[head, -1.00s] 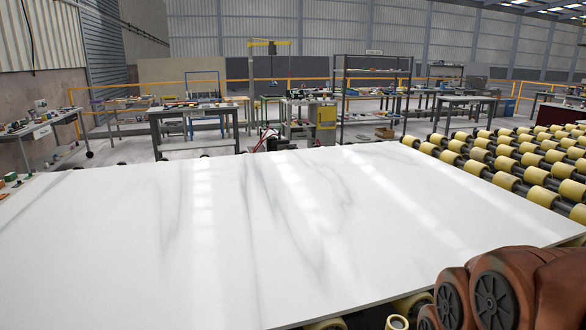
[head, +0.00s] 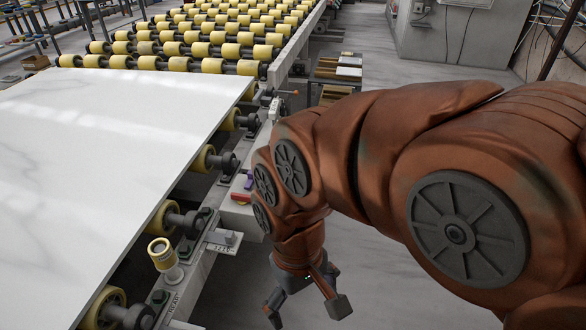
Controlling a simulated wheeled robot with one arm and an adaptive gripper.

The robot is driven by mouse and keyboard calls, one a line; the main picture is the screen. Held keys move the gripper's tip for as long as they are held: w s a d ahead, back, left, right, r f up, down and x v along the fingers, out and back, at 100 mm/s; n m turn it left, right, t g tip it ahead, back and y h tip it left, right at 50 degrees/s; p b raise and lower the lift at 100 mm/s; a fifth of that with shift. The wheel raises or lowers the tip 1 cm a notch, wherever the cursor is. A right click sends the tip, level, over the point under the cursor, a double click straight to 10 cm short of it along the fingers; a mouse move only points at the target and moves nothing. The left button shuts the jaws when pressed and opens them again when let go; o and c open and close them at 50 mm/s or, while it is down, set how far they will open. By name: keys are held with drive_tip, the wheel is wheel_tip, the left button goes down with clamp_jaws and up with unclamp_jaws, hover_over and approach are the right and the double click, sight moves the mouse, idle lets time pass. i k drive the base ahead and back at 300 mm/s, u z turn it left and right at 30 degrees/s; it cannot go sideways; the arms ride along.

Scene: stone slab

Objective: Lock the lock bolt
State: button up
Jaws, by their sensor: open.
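I cannot tell for sure which part is the lock bolt. A small grey fitting with an orange-tipped lever (head: 284,92) stands on the conveyor's side rail, beyond my arm. A red and purple fitting (head: 242,198) sits nearer on the same rail, partly behind my arm. A small grey bracket (head: 224,238) with a label stands nearer still. My gripper (head: 306,308) hangs low beside the rail, over the floor to its right, pointing down. Its fingers are spread and empty, apart from all these fittings.
A white stone slab (head: 110,150) lies on yellow rollers (head: 190,50) at the left. A yellow-capped post (head: 162,254) stands beside the slab's edge. A grey cabinet (head: 460,30) stands at the back right. The floor (head: 375,285) under my arm looks clear.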

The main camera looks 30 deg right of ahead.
sight(249, 182)
drive_tip(key=z, duration=0.45)
drive_tip(key=k, duration=0.5)
drive_tip(key=z, duration=1)
drive_tip(key=i, duration=0.95)
drive_tip(key=u, duration=2.05)
drive_tip(key=i, duration=0.15)
drive_tip(key=z, duration=0.1)
